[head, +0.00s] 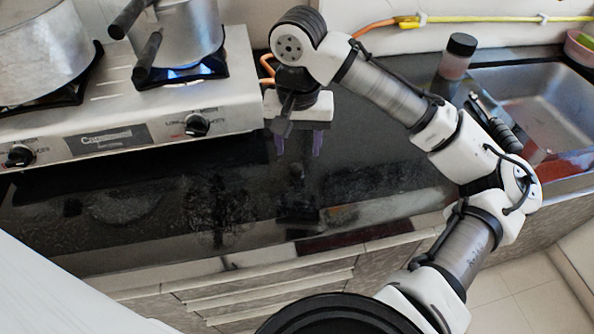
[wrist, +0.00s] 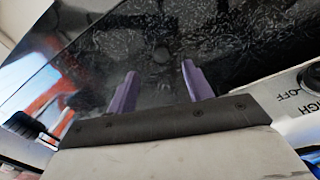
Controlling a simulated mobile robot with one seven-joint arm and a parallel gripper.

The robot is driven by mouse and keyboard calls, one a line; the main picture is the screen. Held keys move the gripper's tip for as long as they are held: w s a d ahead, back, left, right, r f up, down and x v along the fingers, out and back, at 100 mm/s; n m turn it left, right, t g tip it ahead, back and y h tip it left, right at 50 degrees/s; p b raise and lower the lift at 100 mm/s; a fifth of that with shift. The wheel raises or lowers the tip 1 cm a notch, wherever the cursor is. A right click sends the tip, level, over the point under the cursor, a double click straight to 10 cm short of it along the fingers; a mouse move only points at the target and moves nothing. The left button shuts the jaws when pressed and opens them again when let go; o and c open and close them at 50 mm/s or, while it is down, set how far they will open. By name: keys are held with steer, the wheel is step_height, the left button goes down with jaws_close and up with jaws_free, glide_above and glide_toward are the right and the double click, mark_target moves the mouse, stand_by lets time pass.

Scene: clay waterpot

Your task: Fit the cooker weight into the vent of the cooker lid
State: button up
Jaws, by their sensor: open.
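My gripper (head: 298,153) is open and empty above the black counter, just right of the stove's front corner. Its two purple fingers point down in the head view, and they show spread apart in the wrist view (wrist: 160,69). A metal cooker (head: 190,38) with black handles stands on the right burner, left of and behind my gripper. Its top is cut off by the picture edge, so I cannot see the lid's vent. I cannot make out the cooker weight. A small dark round spot (wrist: 161,54) shows beyond the fingers in the wrist view; I cannot tell what it is.
The stove (head: 235,95) has a blue flame lit under the cooker. A large metal pot (head: 40,50) stands on the left burner. A dark-lidded jar (head: 456,62) and a sink (head: 545,95) are at right. The front counter (head: 215,205) looks clear.

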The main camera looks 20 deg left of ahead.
mark_target(296, 167)
steer(key=shift+s+f, duration=0.2)
steer(key=shift+f, duration=2.85)
steer(key=shift+a, duration=0.1)
steer(key=shift+c, duration=0.4)
steer(key=c, duration=1)
step_height(296, 167, up, 20)
steer(key=p, duration=0.1)
